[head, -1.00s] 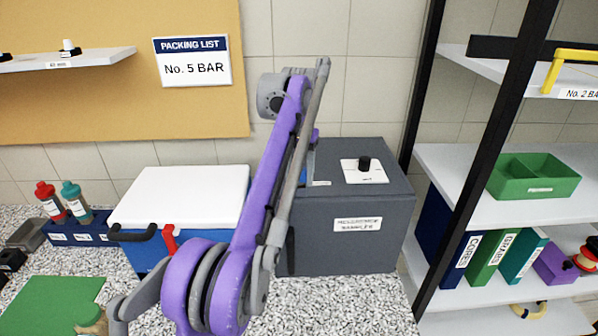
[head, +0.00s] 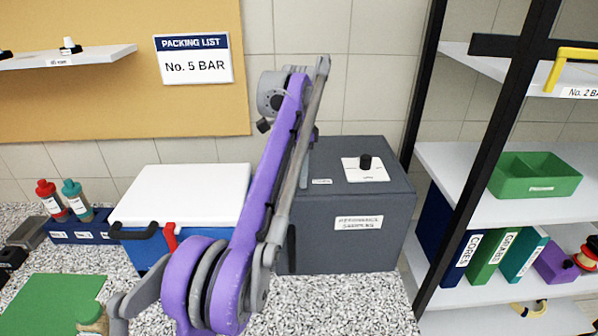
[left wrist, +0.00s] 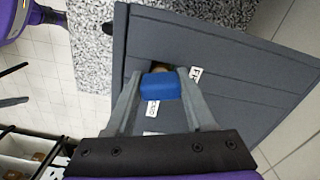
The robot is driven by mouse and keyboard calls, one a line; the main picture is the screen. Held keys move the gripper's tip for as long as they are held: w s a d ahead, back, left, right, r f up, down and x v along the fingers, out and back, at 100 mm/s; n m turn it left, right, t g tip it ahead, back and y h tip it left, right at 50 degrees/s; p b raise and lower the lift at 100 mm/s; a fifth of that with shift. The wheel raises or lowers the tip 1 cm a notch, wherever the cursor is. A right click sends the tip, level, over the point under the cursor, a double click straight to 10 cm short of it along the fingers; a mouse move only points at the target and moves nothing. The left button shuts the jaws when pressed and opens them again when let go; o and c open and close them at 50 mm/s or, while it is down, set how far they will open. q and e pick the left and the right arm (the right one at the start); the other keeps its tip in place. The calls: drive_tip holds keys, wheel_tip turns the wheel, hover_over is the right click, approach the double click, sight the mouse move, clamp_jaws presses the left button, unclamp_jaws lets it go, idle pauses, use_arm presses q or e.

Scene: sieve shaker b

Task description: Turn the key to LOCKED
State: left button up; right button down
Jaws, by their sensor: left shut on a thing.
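My left gripper (left wrist: 160,84) is shut on the blue key (left wrist: 160,86) at the dark grey box, seen in the left wrist view. A small brass-coloured part shows just beyond the blue grip. White labels (left wrist: 195,73) lie beside it, too small to read surely. In the head view the grey box (head: 385,205) stands on the counter, and my left arm hides the key and fingertips. I cannot tell the key's exact angle. My right gripper is not in view.
A white plate with a black knob (head: 365,162) sits on the box's top. A blue cooler with a white lid (head: 185,195) stands left of my arm. A shelf rack with a black post (head: 470,150) stands right. Some speckled counter in front of the box is clear.

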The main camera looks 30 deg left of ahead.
use_arm(q)
drive_tip(key=m, duration=0.3)
drive_tip(key=shift+d, duration=0.2)
drive_tip(key=o, duration=1.4)
drive_tip(key=shift+d, duration=0.15)
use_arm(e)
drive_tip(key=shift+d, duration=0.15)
